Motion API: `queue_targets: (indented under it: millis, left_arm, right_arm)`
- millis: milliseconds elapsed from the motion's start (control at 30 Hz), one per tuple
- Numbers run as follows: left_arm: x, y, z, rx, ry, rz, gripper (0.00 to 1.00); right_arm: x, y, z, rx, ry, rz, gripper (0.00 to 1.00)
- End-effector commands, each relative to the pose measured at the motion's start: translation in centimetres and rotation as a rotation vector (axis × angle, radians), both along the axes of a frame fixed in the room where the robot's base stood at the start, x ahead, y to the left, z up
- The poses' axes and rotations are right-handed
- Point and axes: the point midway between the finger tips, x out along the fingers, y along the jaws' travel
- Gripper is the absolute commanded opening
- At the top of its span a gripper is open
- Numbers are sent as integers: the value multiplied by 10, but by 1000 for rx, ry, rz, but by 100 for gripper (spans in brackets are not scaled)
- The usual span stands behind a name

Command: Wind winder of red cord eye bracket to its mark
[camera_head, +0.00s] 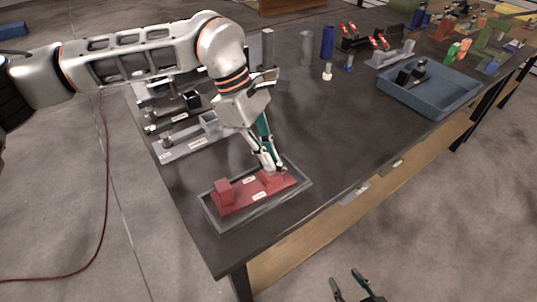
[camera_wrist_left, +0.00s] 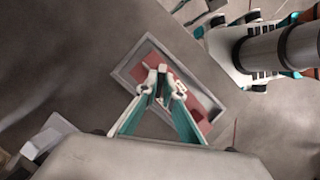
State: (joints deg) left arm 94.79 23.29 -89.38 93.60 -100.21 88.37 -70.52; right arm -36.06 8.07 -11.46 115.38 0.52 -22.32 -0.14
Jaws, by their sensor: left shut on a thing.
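The red cord eye bracket (camera_head: 245,199) lies in a shallow grey tray (camera_head: 228,223) near the table's front corner. It has a red block at its left end, another part at its right end, and small white labels. My left gripper (camera_head: 270,169) points down at the right end, shut on the winder there. The fingertips mostly hide the winder, and its mark cannot be made out. In the left wrist view, the closed fingertips (camera_wrist_left: 163,84) are over the red bracket (camera_wrist_left: 196,112). My right gripper (camera_head: 352,285) is low at the bottom edge, off the table, its fingers apart and empty.
Grey fixtures (camera_head: 190,143) stand behind the tray, close to my left arm. A blue bin (camera_head: 432,99) with dark parts sits at the right. Blue cylinders (camera_head: 328,42) and red-marked racks stand farther back. The middle of the dark tabletop is clear.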

Motion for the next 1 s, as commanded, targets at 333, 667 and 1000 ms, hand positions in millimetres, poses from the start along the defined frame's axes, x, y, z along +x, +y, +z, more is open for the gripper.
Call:
queue_targets:
  millis: [333,667,1000]
  left_arm:
    - [0,0,1,0,-1,-22,0]
    - [1,0,1,0,-1,-36,0]
    - [1,0,1,-1,-2,-53,0]
  right_arm:
    - [1,0,0,-1,-1,0,40]
    - [1,0,0,-1,-1,0,40]
    - [-1,0,-1,-1,1,0,40]
